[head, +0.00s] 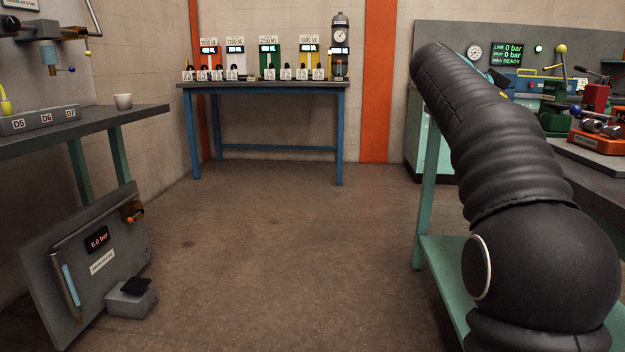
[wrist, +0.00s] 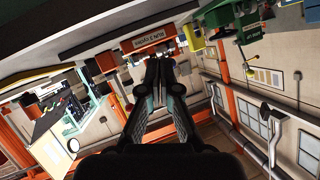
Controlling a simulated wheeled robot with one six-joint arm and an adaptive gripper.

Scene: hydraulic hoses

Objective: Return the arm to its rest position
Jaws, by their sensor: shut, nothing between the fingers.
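My gripper (wrist: 158,72) shows in the middle of the wrist view, with its two dark fingers together and nothing between them. The wrist view is turned over, with windows and pipes of the room behind the fingers. In the head view my black sleeved arm rises along the right side and bends up and to the left. My gripper is not visible in the head view.
A blue-legged table (head: 263,87) with dispensers stands at the back. A green-legged bench (head: 430,255) is at the right, with a gauge panel (head: 474,52) behind it. A grey bench (head: 80,130) and a pressure panel (head: 95,262) are at the left. The middle floor is clear.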

